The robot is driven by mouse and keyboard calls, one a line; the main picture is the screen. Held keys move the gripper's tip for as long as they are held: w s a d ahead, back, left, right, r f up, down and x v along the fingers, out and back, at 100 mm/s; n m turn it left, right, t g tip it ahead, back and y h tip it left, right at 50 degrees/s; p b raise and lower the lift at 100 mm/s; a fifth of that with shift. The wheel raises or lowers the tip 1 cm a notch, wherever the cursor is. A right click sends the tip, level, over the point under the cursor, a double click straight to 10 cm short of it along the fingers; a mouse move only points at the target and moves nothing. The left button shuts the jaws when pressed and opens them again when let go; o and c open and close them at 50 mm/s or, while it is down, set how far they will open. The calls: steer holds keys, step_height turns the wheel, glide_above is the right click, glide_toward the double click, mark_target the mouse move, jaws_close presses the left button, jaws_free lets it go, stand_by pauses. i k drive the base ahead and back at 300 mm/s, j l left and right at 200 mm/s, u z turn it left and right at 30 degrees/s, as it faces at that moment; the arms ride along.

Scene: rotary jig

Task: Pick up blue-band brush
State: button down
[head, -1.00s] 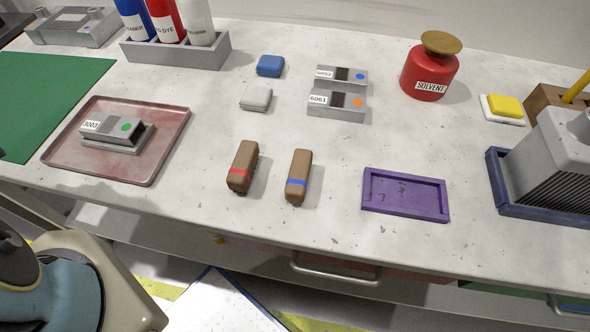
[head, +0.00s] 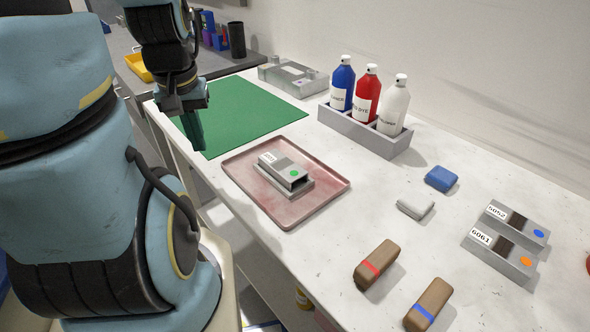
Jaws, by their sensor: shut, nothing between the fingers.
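The blue-band brush (head: 429,304) is a brown block with a blue band, lying on the white bench near the bottom right of the head view. The red-band brush (head: 376,264), a like brown block with a red band, lies just left of it and a little farther back. My gripper (head: 193,132) is at the upper left, pointing down by the near edge of the green mat, far from both brushes. It is shut and empty. My arm fills the left side of the view.
A reddish tray (head: 234,169) holds a grey block with a green dot. A rack (head: 345,125) of three bottles stands behind it. Blue (head: 441,178) and white (head: 416,206) blocks and labelled grey blocks (head: 506,240) lie right. The green mat (head: 245,120) is bare.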

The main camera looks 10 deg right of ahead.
mark_target(422, 315)
steer(key=k+j+z, duration=0.5)
steer(key=k+z, duration=0.15)
steer(key=k, duration=0.15)
